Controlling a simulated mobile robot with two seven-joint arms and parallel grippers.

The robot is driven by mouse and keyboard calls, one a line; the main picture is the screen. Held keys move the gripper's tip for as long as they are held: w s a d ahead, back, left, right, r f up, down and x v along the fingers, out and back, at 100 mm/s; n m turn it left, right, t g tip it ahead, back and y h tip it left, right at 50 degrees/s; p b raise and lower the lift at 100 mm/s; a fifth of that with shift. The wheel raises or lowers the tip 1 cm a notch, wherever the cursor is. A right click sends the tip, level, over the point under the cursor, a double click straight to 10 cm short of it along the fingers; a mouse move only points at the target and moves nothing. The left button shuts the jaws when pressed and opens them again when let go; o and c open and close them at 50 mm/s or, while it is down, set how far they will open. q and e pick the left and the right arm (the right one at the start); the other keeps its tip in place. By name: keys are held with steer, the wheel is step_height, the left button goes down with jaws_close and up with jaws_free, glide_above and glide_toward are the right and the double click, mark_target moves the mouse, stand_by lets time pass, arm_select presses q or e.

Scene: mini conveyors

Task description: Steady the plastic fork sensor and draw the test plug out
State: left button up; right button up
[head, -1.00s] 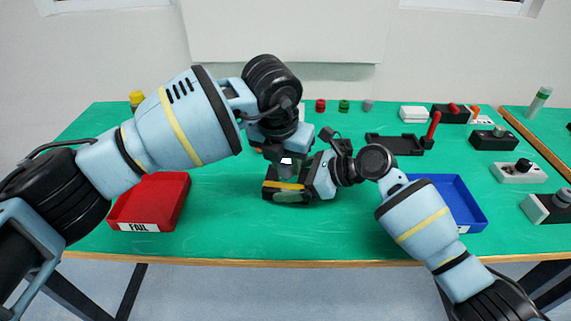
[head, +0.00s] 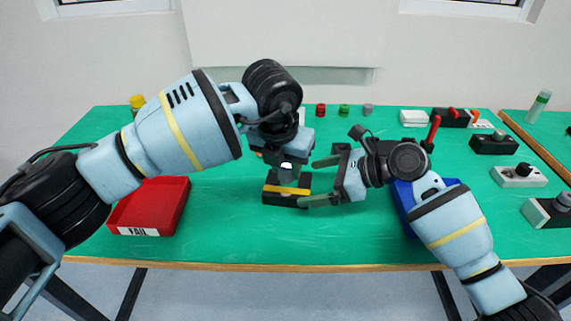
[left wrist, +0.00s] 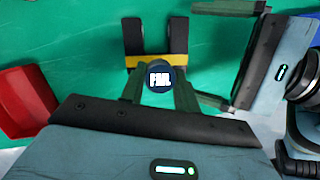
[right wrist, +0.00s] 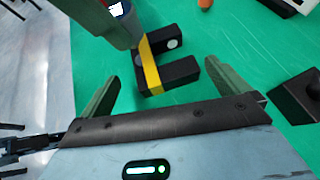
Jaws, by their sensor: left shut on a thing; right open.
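The plastic fork sensor (head: 287,200) is black with a yellow band and lies on the green mat; its two prongs and the slot between them show in the right wrist view (right wrist: 182,73). The test plug (left wrist: 160,79) has a dark round cap with white lettering. My left gripper (head: 286,166) is shut on the plug from above, over the sensor's banded side. Whether the plug's lower end touches the sensor is hidden. My right gripper (head: 315,181) is open and empty, to the right of the sensor, with its fingers apart and facing it.
A red tray (head: 165,205) marked FAIL stands at the left. A blue tray (head: 404,204) is at the right, partly behind my right arm. Several small caps and black or white devices line the back and right of the table. The front middle of the mat is clear.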

steer(key=v, duration=0.5)
steer(key=shift+s+d+r, duration=0.1)
steer(key=shift+s+d, duration=0.05)
steer(key=shift+d, duration=0.15)
